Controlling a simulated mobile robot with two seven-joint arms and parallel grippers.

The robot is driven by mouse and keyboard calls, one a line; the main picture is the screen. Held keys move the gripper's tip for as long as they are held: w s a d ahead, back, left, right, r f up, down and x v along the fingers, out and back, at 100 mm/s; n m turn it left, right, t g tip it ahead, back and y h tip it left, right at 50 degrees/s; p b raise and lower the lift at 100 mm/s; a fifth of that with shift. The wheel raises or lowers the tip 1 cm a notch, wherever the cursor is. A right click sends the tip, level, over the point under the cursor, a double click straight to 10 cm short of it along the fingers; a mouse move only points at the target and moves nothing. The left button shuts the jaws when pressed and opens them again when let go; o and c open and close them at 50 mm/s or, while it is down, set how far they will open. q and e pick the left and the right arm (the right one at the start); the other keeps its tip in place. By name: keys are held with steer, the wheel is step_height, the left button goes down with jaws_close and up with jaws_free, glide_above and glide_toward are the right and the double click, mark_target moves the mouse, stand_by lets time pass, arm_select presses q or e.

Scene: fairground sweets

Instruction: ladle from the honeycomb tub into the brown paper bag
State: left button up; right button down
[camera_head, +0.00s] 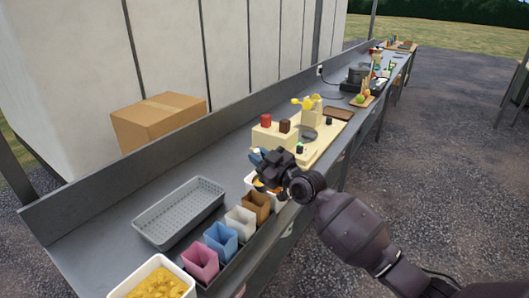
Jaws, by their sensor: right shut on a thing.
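My right gripper (265,172) is over a white tub (250,180) behind the row of bags. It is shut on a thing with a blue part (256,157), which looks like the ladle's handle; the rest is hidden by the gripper. A bit of orange-yellow shows in that tub under the gripper, and I cannot tell what it is. The brown paper bag (257,204) stands upright and open just in front of this tub, below the gripper. Another white tub (116,292) at the lower left holds golden chunks that look like honeycomb. My left gripper is not in view.
White (240,221), blue (221,240) and pink (201,262) bags stand in line with the brown one. A grey perforated tray (163,240) lies to their left. A cream stand (322,150) is beyond the gripper. A cardboard box (158,122) stands by the wall.

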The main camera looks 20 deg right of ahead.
steer(key=s+a+f+n+y+b, duration=0.3)
steer(key=s+a+f+n+b, duration=0.3)
steer(key=n, duration=0.8)
step_height(320, 180, down, 4)
steer(key=shift+a+f+b, duration=0.1)
steer(key=shift+a+b, duration=0.95)
steer(key=shift+s, duration=0.1)
